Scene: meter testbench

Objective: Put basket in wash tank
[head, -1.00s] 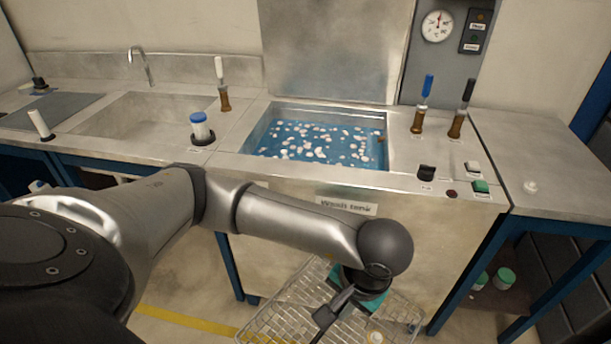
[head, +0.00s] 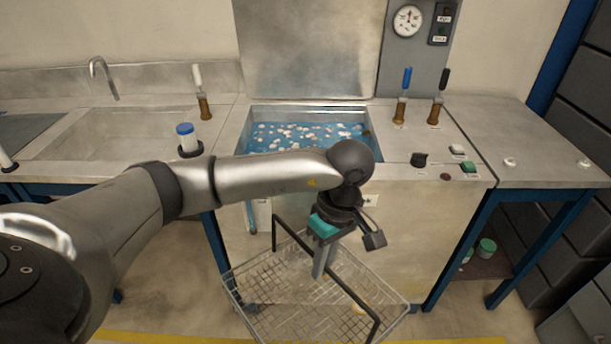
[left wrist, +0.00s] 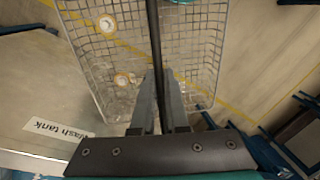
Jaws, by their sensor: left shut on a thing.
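The wire basket (head: 262,292) hangs in front of the wash tank cabinet, below the level of its top, with its dark handle slanting across it. My left gripper (head: 319,268) is shut on the handle, which runs between the fingers (left wrist: 158,88) in the left wrist view. The wash tank (head: 309,114) is open and holds blue liquid with pale floating flecks. My left arm crosses in front of its near edge. My right gripper is in neither view.
The right-hand bench (head: 545,150) is mostly clear.

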